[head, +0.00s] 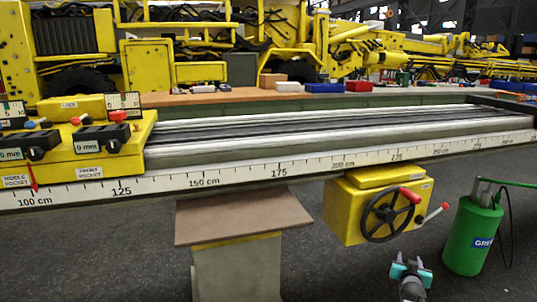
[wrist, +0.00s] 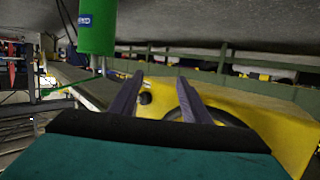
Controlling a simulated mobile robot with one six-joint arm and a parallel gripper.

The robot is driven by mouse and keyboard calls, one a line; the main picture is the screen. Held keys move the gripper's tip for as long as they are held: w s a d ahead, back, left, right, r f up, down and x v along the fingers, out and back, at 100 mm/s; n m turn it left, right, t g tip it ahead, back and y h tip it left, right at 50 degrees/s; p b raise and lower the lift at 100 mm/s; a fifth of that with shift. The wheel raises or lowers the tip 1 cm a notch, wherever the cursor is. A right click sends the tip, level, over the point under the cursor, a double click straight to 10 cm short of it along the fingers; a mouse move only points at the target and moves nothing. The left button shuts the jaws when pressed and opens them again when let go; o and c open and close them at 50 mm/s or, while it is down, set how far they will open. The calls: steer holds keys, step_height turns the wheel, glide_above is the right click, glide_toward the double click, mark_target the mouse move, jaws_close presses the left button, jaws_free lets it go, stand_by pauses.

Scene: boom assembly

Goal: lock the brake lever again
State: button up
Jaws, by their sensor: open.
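A yellow box (head: 350,213) hangs under the long rail in the head view, with a black handwheel (head: 388,214) on its front. A short lever with a red tip (head: 434,213) sticks out on its right side, slanting up to the right; I take it as the brake lever. Its label is too small to read. My gripper (head: 409,261) is open and empty, below the handwheel and lever, apart from both. In the wrist view the fingers point at the yellow box (wrist: 260,115), and a small dark round part (wrist: 146,98) shows between them. The lever is not clear there.
A green cylinder (head: 473,235) with a hose stands close to the right of the lever. The scaled rail (head: 240,171) runs above, with a yellow carriage (head: 85,148) at left. A pedestal with a brown board (head: 228,214) stands left of the box. Floor between is clear.

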steer(key=s+a+f+n+g+y+p, duration=0.1)
steer(key=s+a+f+g+y+p, duration=0.25)
steer(key=a, duration=0.55)
steer(key=s+a+f+n+g+y+p, duration=0.1)
steer(key=s+a+f+g+p, duration=0.1)
steer(key=s+a+f+p, duration=0.45)
steer(key=s+a+f+n+g+y+p, duration=0.1)
steer(key=s+a+f+g+y+p, duration=0.15)
steer(key=s+a+p, duration=0.65)
steer(key=s+a+r+n+g+p, duration=0.1)
steer(key=s+a+g+p, duration=0.2)
steer(key=s, duration=0.6)
steer(key=s+a+r+n+g+p, duration=0.1)
steer(key=s+a+g+p, duration=0.3)
steer(key=s+a, duration=0.4)
steer(key=s+a+r+n+g+p, duration=0.1)
steer(key=s+a+r+g+p, duration=0.2)
steer(key=s, duration=0.7)
steer(key=shift+s+a+r, duration=0.25)
steer(key=shift+a, duration=1)
